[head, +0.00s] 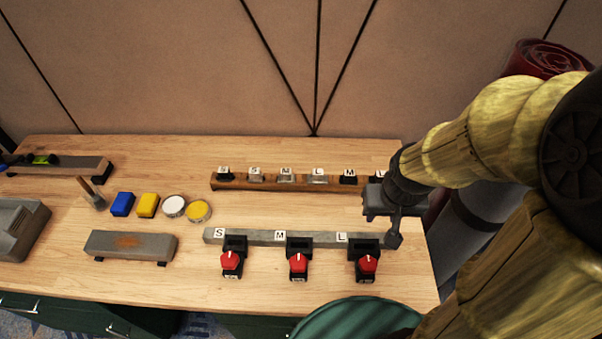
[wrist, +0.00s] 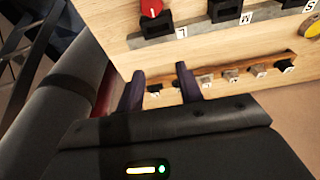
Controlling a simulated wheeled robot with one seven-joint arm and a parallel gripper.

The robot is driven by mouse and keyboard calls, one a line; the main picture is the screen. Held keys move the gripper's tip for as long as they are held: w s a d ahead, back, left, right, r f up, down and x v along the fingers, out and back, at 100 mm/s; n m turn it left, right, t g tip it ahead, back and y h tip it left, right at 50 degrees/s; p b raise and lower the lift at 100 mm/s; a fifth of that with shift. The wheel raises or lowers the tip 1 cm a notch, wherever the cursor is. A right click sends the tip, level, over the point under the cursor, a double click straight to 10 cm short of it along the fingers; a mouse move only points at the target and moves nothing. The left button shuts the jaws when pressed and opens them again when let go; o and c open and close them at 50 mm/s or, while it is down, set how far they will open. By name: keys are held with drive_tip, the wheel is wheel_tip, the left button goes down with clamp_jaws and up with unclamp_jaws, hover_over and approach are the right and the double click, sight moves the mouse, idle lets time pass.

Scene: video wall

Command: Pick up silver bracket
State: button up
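Several small brackets stand in a row on a wooden rail (head: 215,187) at the back of the workbench. Three look silver: a left one (head: 256,177), a middle one (head: 286,178) and a right one (head: 318,179). Dark brackets (head: 348,179) stand at both ends, with white letter tags above. In the wrist view a silver bracket (wrist: 207,81) sits right of my gripper (wrist: 160,82). My gripper's fingers are apart with nothing held between them; the rail's end shows beyond them. In the head view my gripper (head: 393,235) is over the bench's right end, right of the silver brackets.
A grey rail (head: 262,238) with three red-knobbed black clamps (head: 298,264) lies in front. Blue (head: 122,204) and yellow (head: 148,205) blocks, two round tins (head: 174,206) and a grey block (head: 105,244) lie left. A green round stool (head: 350,320) stands at the front.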

drive_tip(key=shift+w+a, duration=0.1)
drive_tip(key=shift+w, duration=0.1)
drive_tip(key=shift+o, duration=0.8)
drive_tip(key=shift+s, duration=0.1)
drive_tip(key=shift+o, duration=1.4)
drive_tip(key=shift+w, duration=0.2)
drive_tip(key=w+a+g+b, duration=0.1)
drive_tip(key=w+a, duration=0.3)
drive_tip(key=w, duration=0.5)
drive_tip(key=w+a+f+b, duration=0.1)
drive_tip(key=w+a, duration=0.3)
drive_tip(key=w, duration=0.4)
drive_tip(key=w+a+f+g+b, duration=0.1)
drive_tip(key=w+a, duration=0.3)
drive_tip(key=w, duration=0.5)
drive_tip(key=shift+w+a+g, duration=0.3)
drive_tip(key=shift+w+a, duration=0.05)
